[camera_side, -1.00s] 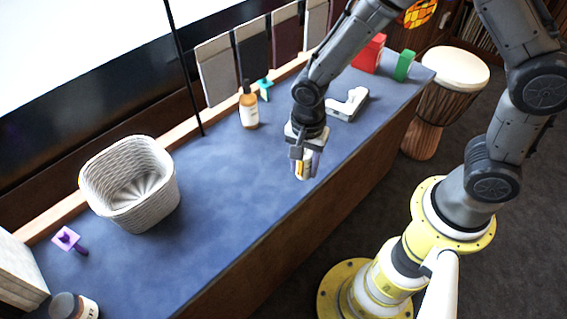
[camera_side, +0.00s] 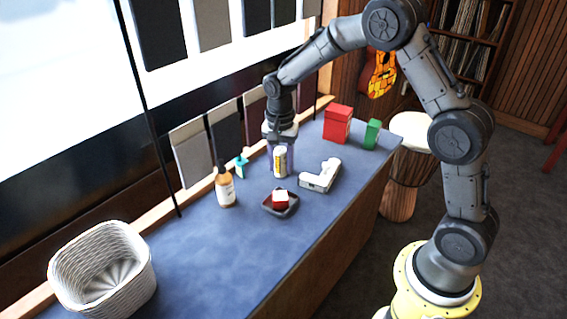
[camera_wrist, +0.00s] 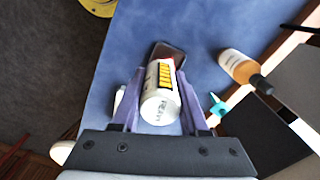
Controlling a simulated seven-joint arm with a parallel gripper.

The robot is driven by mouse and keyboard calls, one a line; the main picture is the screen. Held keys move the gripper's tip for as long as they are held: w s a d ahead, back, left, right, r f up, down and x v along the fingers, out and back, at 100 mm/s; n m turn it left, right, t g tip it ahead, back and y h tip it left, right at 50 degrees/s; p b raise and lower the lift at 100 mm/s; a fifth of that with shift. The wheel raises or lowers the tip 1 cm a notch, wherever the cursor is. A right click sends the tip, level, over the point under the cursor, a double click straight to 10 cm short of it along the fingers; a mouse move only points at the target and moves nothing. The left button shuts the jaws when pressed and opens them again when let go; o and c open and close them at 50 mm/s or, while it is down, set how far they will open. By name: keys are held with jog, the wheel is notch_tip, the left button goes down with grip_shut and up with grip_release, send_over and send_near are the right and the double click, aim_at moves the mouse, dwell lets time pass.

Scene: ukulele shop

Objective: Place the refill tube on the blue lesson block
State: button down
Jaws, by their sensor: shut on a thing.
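The refill tube, a white cylinder with a yellow and black label (camera_side: 280,162), is held upright between the purple fingers of my gripper (camera_side: 281,168). It also shows in the wrist view (camera_wrist: 160,107), with lettering on its near end. The gripper (camera_wrist: 160,84) is shut on its sides. The tube is over the far part of the counter; I cannot tell its height above it. I cannot make out a blue lesson block in either view. The part of the counter behind the tube and fingers is hidden.
On the blue counter (camera_side: 215,265) are a dark tray (camera_side: 268,209) with a red and white thing, a white L-shaped object (camera_side: 320,176), a bottle (camera_side: 225,188), a teal object (camera_side: 241,166), red (camera_side: 337,123) and green (camera_side: 372,134) boxes, and a white basket (camera_side: 103,270).

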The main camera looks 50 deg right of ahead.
jog(key=w+d+f+m, duration=0.1)
jog(key=d+m, duration=0.2)
jog(key=d, duration=1.1)
jog(key=w+d+f, duration=0.1)
jog(key=w+f, duration=0.2)
jog(key=w, duration=0.1)
jog(key=w+d+f, duration=0.1)
jog(key=w+f, duration=0.1)
jog(key=w, duration=0.1)
jog(key=w+d+f, duration=0.2)
jog(key=w+f, duration=0.1)
jog(key=w, duration=0.1)
jog(key=shift+w+f, duration=0.35)
jog(key=shift+w+d+f, duration=0.15)
jog(key=shift+w+f, duration=0.4)
jog(key=shift+f, duration=1.65)
jog(key=shift+f, duration=0.1)
jog(key=shift+c, duration=2.1)
grip_release()
